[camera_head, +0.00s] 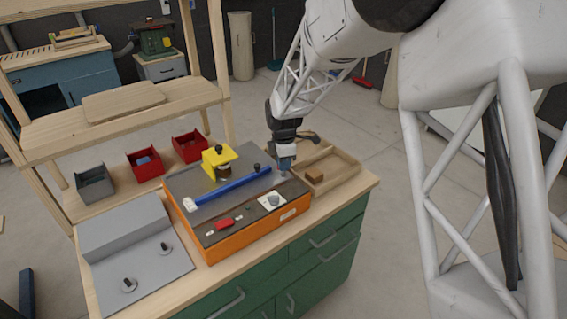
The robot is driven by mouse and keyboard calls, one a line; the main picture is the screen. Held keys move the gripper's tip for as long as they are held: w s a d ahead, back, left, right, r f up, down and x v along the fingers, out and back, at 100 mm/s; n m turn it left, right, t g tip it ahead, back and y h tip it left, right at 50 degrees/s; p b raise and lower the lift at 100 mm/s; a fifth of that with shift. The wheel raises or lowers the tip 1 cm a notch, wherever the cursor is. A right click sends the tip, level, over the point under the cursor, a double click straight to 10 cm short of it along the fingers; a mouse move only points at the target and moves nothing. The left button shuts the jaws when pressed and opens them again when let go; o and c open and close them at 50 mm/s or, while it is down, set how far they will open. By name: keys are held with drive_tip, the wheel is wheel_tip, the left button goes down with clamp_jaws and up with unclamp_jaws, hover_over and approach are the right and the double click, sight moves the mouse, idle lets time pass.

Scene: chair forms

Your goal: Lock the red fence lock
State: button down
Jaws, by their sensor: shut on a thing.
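The orange bench machine (256,231) stands on the workbench with a grey top and a dark front panel. A long blue fence bar (232,186) crosses its top, with a white end at left and a dark knob (257,167) near its right end. A small red part (225,224) lies on the front panel; I cannot tell whether it is the fence lock. My gripper (285,169) points down at the machine's right rear corner, right of the bar. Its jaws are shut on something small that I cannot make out.
A yellow block (218,158) stands behind the bar. A wooden tray (326,169) holding a small brown block (314,175) is close to the right of my gripper. Two red bins and a grey bin (95,184) stand at left, behind a grey sloped plate (133,247).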

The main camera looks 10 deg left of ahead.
drive_tip(key=m, duration=0.3)
drive_tip(key=shift+m, duration=0.3)
drive_tip(key=m, duration=0.3)
drive_tip(key=shift+m, duration=0.3)
drive_tip(key=m, duration=0.6)
drive_tip(key=shift+m, duration=0.3)
drive_tip(key=c, duration=1.2)
unclamp_jaws()
drive_tip(key=shift+o, duration=0.2)
drive_tip(key=shift+r, duration=0.15)
drive_tip(key=shift+r, duration=3.8)
